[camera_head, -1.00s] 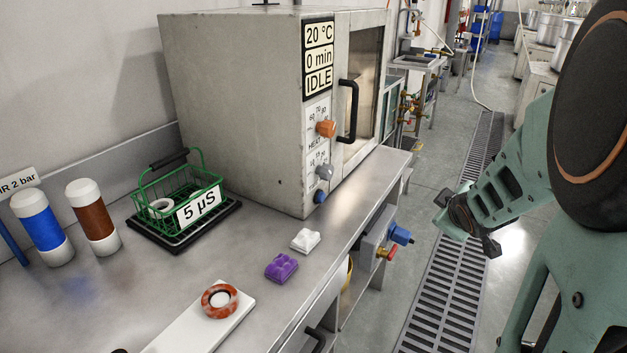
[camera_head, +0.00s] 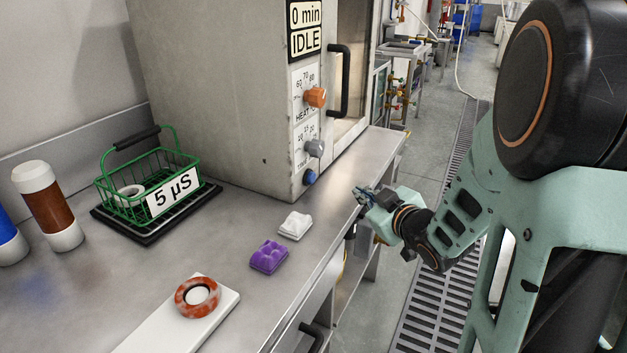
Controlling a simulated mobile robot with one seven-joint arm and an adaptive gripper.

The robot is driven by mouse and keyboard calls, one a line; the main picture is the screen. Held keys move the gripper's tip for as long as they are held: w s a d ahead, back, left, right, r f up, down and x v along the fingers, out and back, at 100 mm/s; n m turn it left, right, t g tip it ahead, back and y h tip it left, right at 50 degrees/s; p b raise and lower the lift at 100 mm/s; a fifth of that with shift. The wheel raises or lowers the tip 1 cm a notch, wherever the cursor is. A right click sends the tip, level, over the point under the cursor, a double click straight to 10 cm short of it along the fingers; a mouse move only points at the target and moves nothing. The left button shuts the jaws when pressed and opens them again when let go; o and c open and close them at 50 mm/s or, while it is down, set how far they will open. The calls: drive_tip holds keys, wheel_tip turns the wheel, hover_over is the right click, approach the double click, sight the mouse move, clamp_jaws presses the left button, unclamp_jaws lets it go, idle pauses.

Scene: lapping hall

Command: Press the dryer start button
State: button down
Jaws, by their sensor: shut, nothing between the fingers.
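The dryer (camera_head: 220,80) is a grey metal cabinet on the bench, with a black-handled door. Its display (camera_head: 305,30) reads "0 min" and "IDLE". On its front, below an orange knob (camera_head: 316,97) and a grey knob (camera_head: 314,148), is a small blue button (camera_head: 310,178), the likely start button. My gripper (camera_head: 362,195) is at the bench's front edge, to the right of the blue button and apart from it. Its fingers are small in view and look closed and empty, pointing left toward the dryer front.
A green wire basket (camera_head: 150,190) labelled "5 µS" stands on a black tray. A purple block (camera_head: 268,256) and a white block (camera_head: 295,225) lie on the bench (camera_head: 130,285). A reddish ring (camera_head: 197,297) lies on a white board. The bench strip before the blue button is clear.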

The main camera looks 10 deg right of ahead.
sight(311, 178)
drive_tip(key=w+a, duration=0.1)
drive_tip(key=a, duration=0.1)
drive_tip(key=w+a+b, duration=0.1)
drive_tip(key=a, duration=0.1)
drive_tip(key=w+a+b, duration=0.1)
drive_tip(key=w+a, duration=0.1)
drive_tip(key=shift+w+a+f, duration=0.1)
drive_tip(key=shift+a, duration=0.05)
drive_tip(key=shift+w+a+b, duration=0.3)
drive_tip(key=shift+w+a, duration=0.05)
drive_tip(key=shift+a, duration=0.15)
idle(1.2)
drive_tip(key=shift+w+a+b, duration=0.25)
drive_tip(key=shift+a+b, duration=0.05)
drive_tip(key=shift+a, duration=0.05)
drive_tip(key=shift+w+a+b, duration=0.3)
drive_tip(key=shift+a+b, duration=0.05)
drive_tip(key=shift+a, duration=0.1)
idle(0.7)
idle(0.3)
drive_tip(key=shift+s+d, duration=0.55)
drive_tip(key=shift+d, duration=0.25)
